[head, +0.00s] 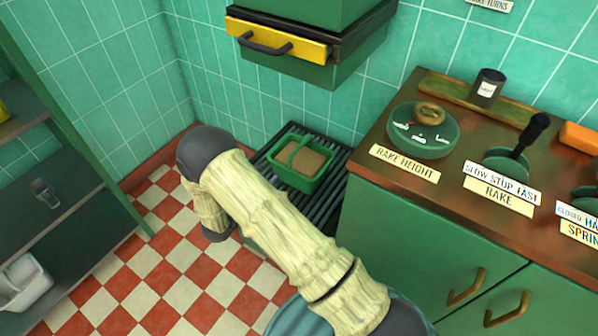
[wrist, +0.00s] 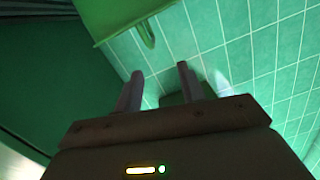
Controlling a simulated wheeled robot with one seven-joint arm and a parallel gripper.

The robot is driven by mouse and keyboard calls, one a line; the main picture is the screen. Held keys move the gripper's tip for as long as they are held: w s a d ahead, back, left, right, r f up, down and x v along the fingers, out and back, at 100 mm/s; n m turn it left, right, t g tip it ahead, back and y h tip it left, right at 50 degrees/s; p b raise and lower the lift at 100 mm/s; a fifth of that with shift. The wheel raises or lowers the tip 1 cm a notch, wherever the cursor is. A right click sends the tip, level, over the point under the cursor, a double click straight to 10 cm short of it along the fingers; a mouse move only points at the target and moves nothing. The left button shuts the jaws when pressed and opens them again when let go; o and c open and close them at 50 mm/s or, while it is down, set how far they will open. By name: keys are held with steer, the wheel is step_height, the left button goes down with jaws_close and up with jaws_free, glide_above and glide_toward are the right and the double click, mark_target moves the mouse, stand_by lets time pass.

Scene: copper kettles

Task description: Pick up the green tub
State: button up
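The green tub (head: 318,183) stands on a dark slatted rack against the tiled wall in the head view. It holds a brown block-like filling, and a green handle strip crosses its top. My arm passes in front of and to the left of it. My gripper (wrist: 159,70) shows in the wrist view with its two fingers apart and nothing between them. Tiles lie beyond the fingertips. A bright green surface with a small loop at the top of the wrist view cannot be surely identified. The gripper itself is hidden in the head view.
A green counter (head: 430,215) with a wooden top, levers and labels stands right of the rack (head: 333,165). A green wall box with a yellow-fronted drawer (head: 280,38) hangs above the tub. Grey shelves (head: 75,200) stand at left. Checkered floor (head: 150,280) is open between.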

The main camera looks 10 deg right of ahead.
mark_target(295, 153)
steer(key=shift+s+a+f+h, duration=0.1)
steer(key=shift+s+f+h, duration=0.25)
steer(key=shift+f, duration=0.15)
steer(key=shift+s+f+h, duration=0.25)
steer(key=shift+f+h, duration=0.1)
steer(key=shift+f, duration=0.1)
steer(key=b+x, duration=0.2)
steer(key=x, duration=1)
steer(key=shift+w, duration=0.15)
steer(key=b+x, duration=0.1)
steer(key=x, duration=0.1)
steer(key=b+x, duration=0.1)
steer(key=x, duration=0.2)
steer(key=shift+d+r, duration=0.15)
steer(key=shift+d, duration=0.15)
